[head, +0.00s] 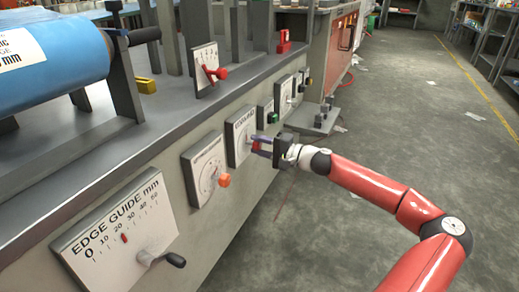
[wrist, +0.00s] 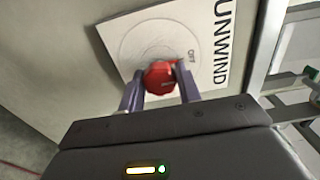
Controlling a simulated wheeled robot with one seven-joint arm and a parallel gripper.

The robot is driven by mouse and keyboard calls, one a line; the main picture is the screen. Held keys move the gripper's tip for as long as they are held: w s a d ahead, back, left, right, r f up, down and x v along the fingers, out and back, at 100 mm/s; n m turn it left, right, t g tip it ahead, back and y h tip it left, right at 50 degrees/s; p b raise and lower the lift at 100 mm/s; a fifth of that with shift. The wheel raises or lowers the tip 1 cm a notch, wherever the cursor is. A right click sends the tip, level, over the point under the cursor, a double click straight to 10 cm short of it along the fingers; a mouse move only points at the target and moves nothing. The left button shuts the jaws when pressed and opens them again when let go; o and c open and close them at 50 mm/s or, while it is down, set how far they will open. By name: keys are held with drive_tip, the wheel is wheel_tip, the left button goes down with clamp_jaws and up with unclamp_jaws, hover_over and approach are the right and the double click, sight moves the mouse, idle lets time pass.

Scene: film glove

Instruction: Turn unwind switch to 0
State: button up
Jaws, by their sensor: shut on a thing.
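The unwind switch is a red knob (wrist: 159,78) on a white plate (wrist: 207,40) marked UNWIND, seen in the wrist view. My gripper (wrist: 160,86) is shut on the red knob, one finger on each side of it. In the head view my gripper (head: 262,146) reaches the UNWIND plate (head: 240,133) on the machine's side. The knob is mostly hidden there by the fingers.
A dial plate with an orange knob (head: 224,180) is just left of the UNWIND plate. The EDGE GUIDE plate (head: 120,235) with a crank is at the near left. Another small panel with a green knob (head: 272,117) is to the right. The floor (head: 390,110) at right is open.

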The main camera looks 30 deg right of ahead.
idle(0.3)
drive_tip(key=o, duration=1)
drive_tip(key=shift+c, duration=0.2)
drive_tip(key=v, duration=0.7)
drive_tip(key=shift+s+d+p, duration=0.25)
drive_tip(key=shift+s+p, duration=0.1)
